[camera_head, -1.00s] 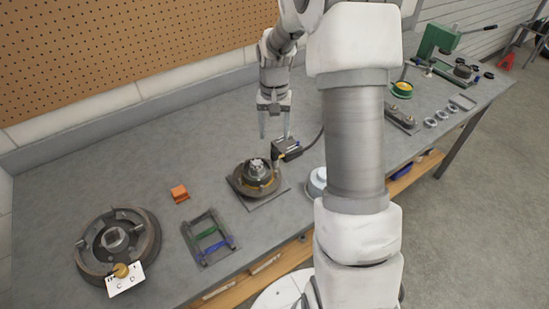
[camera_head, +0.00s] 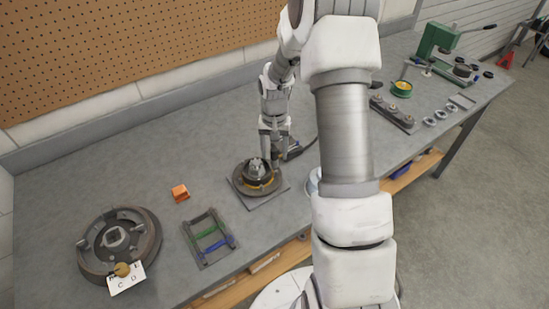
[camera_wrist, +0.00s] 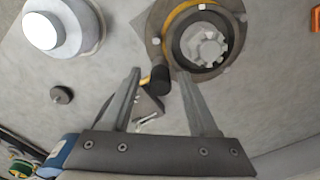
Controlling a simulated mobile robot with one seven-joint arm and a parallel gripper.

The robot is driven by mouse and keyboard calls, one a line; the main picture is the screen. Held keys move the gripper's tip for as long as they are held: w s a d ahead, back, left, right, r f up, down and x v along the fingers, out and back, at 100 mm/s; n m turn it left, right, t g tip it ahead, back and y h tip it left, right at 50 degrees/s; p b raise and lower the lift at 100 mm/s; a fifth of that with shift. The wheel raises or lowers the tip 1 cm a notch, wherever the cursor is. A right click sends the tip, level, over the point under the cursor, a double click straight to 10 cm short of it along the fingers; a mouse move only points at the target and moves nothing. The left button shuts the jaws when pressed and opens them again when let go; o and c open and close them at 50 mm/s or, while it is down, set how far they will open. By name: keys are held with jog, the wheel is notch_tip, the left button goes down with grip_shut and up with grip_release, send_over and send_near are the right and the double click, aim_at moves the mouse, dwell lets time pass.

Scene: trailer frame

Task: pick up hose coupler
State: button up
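What looks like the hose coupler is a short dark cylinder with a brass-coloured end (camera_wrist: 158,80), joined to a dark grey block (camera_wrist: 149,108). In the wrist view it lies between the fingers of my gripper (camera_wrist: 159,73), with small gaps on both sides. My gripper is open. In the head view my gripper (camera_head: 276,153) points down just behind the round hub fixture (camera_head: 246,181), and the dark block (camera_head: 294,150) shows partly at its right. The coupler itself is hidden there. I cannot tell whether the fingertips touch the bench.
The hub fixture, also in the wrist view (camera_wrist: 229,50), stands close to the right finger. A white cylinder (camera_wrist: 62,28) and a small dark knob (camera_wrist: 62,95) are on the left. A brake drum (camera_head: 150,240), rack (camera_head: 229,251) and orange block (camera_head: 180,193) lie left on the bench.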

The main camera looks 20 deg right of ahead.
grip_shut()
dwell(0.3)
jog(key=shift+r, duration=0.45)
jog(key=r, duration=0.3)
jog(key=shift+w+d+r, duration=0.2)
jog(key=shift+d+r, duration=0.15)
jog(key=shift+d, duration=0.05)
jog(key=w+d+r+p, duration=0.1)
jog(key=w+d+r, duration=0.4)
jog(key=d+r, duration=0.4)
jog(key=shift+w+d+r+p, duration=0.15)
jog(key=shift+d+r+p, duration=0.05)
jog(key=shift+r+p, duration=0.2)
jog(key=shift+f, duration=0.1)
